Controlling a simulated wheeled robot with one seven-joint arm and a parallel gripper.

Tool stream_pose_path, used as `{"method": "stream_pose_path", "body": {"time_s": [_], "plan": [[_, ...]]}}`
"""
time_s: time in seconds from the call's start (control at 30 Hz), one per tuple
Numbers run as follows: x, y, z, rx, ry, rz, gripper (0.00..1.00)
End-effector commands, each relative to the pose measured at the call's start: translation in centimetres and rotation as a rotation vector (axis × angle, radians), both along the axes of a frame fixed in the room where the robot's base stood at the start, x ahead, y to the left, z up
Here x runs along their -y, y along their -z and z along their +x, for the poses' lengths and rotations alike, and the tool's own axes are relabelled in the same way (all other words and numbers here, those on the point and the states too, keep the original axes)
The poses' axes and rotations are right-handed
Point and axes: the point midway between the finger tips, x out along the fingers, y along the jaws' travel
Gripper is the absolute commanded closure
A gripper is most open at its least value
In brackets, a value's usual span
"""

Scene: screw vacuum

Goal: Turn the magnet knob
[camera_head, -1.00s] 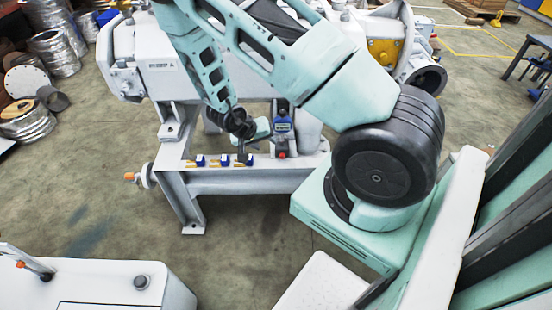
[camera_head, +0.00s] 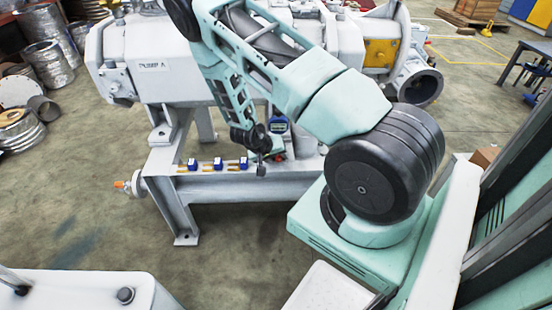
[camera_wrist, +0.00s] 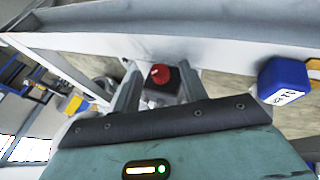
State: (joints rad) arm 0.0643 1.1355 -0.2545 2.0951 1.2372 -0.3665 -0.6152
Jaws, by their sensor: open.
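A red knob (camera_wrist: 160,74) on a dark base shows in the wrist view, between my two finger ends. I take it for the magnet knob. My gripper (camera_wrist: 157,72) is open and empty, with one finger on each side of the knob; I cannot tell whether either touches it. The red knob is hidden there behind my gripper and arm.
Small blue blocks with yellow parts (camera_head: 218,163) stand along the beam left of my gripper; one blue block (camera_wrist: 285,80) is close to my right finger in the wrist view. The large grey pump housing (camera_head: 160,65) stands behind. The floor in front is clear.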

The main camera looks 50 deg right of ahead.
Motion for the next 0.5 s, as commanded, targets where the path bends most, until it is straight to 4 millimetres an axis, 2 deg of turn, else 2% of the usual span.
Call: {"method": "stream_pose_path", "body": {"time_s": [0.1,0.13,0.27,0.3,0.5], "plan": [[-0.02,-0.02,0.02,0.000,0.000,0.000,0.57],[-0.01,-0.03,0.02,0.000,0.000,0.000,0.60],[-0.02,-0.03,0.02,0.000,0.000,0.000,0.96],[-0.02,-0.04,0.02,0.000,0.000,0.000,1.00],[0.01,0.01,0.01,0.004,-0.001,0.002,1.00]]}}
